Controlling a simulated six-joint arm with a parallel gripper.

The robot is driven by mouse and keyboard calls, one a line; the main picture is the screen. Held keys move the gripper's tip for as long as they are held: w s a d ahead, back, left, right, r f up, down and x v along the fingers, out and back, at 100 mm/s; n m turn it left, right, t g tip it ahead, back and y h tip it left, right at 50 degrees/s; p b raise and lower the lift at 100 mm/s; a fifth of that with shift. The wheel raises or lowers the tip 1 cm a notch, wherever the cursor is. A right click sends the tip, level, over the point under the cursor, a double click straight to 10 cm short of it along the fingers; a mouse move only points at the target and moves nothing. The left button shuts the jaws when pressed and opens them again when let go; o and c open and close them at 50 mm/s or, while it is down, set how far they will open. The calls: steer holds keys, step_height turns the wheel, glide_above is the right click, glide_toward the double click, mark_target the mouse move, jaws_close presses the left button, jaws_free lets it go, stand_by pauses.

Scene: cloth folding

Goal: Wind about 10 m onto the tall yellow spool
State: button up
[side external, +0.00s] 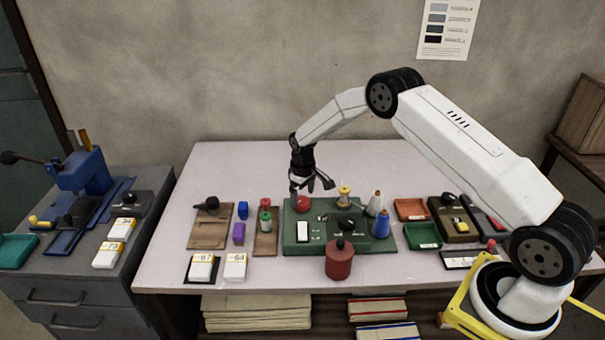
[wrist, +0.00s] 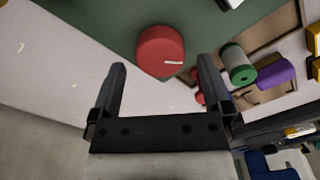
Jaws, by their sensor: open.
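A yellow spool (side external: 344,193) stands upright at the back of the green winder base (side external: 318,241) in the side external view. A red round knob (side external: 302,204) sits at the base's back left; it also shows in the wrist view (wrist: 160,50), with a white mark on it. My gripper (side external: 313,185) is above the base's back left, over the knob. In the wrist view my gripper (wrist: 163,72) is open and empty, with the knob beyond its fingertips.
A white cone (side external: 375,204) and a blue cone (side external: 381,225) stand at the base's right. A dark red pot (side external: 339,261) is in front. Green (side external: 265,223) and purple (side external: 238,233) spools stand left. Trays (side external: 422,236) lie right. The table's back strip is clear.

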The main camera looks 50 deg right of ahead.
mark_target(304, 202)
steer(key=shift+f, duration=1.35)
steer(key=c, duration=1.1)
steer(key=shift+c, duration=0.2)
steer(key=shift+m, duration=0.4)
steer(key=shift+a+r+m, duration=0.1)
steer(key=shift+a+m, duration=0.05)
steer(key=shift+m, duration=2.65)
steer(key=o, duration=1.1)
